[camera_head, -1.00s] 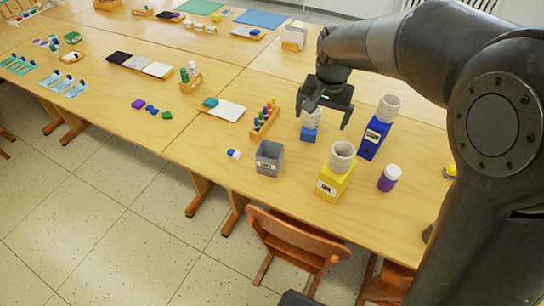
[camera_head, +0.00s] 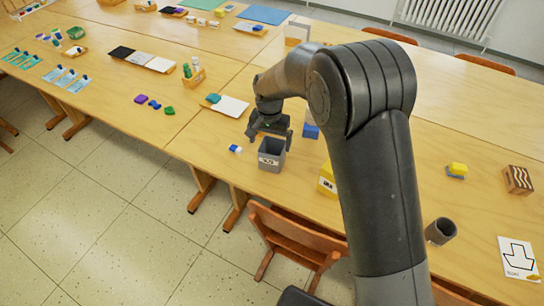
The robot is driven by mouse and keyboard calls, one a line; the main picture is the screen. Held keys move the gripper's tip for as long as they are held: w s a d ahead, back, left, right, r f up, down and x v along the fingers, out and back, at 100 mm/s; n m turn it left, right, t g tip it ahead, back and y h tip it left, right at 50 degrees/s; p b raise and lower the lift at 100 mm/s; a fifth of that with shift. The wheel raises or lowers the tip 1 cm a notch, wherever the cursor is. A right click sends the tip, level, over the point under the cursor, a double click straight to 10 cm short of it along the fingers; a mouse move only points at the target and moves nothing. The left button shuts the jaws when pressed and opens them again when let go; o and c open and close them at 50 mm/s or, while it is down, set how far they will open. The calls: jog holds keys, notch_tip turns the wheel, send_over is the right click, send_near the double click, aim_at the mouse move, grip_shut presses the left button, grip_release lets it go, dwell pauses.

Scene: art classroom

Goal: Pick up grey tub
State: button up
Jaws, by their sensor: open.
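The grey tub (camera_head: 271,160) stands upright on the wooden table near its front edge, with a light label on its front. My gripper (camera_head: 269,142) points down at the tub's upper rim, its fingers apart at the left and right. I cannot tell whether the fingertips are behind, above or touching the tub. Nothing shows held between them.
A small blue-and-white item (camera_head: 235,149) lies left of the tub. A yellow box (camera_head: 326,182) and a blue box (camera_head: 310,127) stand to the right, partly hidden by my arm. A wooden chair (camera_head: 295,237) stands in front.

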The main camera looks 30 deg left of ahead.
aim_at(272, 150)
jog(key=f, duration=0.5)
jog(key=shift+w+d+f, duration=0.2)
jog(key=shift+d+f, duration=0.05)
jog(key=shift+f, duration=0.05)
jog(key=shift+c, duration=0.2)
jog(key=shift+r, duration=0.1)
jog(key=c, duration=1.2)
